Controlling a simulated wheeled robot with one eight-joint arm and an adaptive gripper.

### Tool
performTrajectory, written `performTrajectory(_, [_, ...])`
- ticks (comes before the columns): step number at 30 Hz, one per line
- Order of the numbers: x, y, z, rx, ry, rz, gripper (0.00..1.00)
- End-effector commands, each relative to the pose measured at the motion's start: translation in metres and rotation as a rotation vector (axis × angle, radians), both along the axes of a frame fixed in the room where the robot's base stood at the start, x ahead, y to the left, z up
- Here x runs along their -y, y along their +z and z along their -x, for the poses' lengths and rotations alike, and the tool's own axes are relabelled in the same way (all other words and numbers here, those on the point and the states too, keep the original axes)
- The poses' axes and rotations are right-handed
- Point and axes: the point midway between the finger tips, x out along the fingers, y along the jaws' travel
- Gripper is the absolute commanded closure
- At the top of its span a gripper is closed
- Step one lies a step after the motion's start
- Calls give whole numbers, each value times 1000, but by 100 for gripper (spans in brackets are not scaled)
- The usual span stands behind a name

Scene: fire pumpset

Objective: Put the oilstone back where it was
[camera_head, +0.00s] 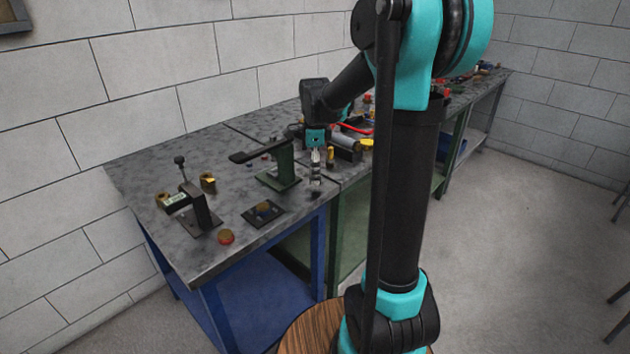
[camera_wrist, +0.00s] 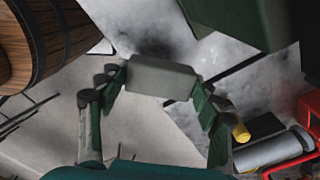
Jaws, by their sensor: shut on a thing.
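The oilstone (camera_wrist: 160,78) is a plain grey block in the wrist view. It sits between the fingertips of my gripper (camera_wrist: 158,84), which is shut on it with a finger at each end. In the head view my gripper (camera_head: 316,165) points down near the front edge of the grey workbench (camera_head: 235,190), just right of the green stand. The stone is too small there to make out clearly. In the wrist view, pale floor and part of the mottled bench top show beyond the stone; I cannot tell its exact height above the bench.
The green stand with a black lever (camera_head: 280,165) is close left of my gripper. A grey cylinder (camera_wrist: 262,150), a yellow piece (camera_wrist: 241,132) and red tubing (camera_wrist: 298,165) lie close right. A wooden barrel (camera_wrist: 50,40) stands off the bench.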

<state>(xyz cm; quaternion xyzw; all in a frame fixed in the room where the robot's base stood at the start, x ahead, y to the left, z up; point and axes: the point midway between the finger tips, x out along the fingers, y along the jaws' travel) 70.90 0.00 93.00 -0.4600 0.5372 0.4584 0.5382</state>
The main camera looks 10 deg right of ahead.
Motion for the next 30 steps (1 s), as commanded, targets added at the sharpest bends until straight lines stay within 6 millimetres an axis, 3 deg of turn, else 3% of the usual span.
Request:
performTrajectory(9, [0, -36, 0, 0, 0, 0, 63])
performTrajectory(20, [0, -39, 0, 0, 0, 0, 63])
performTrajectory(21, [0, -39, 0, 0, 0, 0, 35])
performTrajectory(26, [0, -39, 0, 0, 0, 0, 15])
performTrajectory(30, [0, -39, 0, 0, 0, 0, 15])
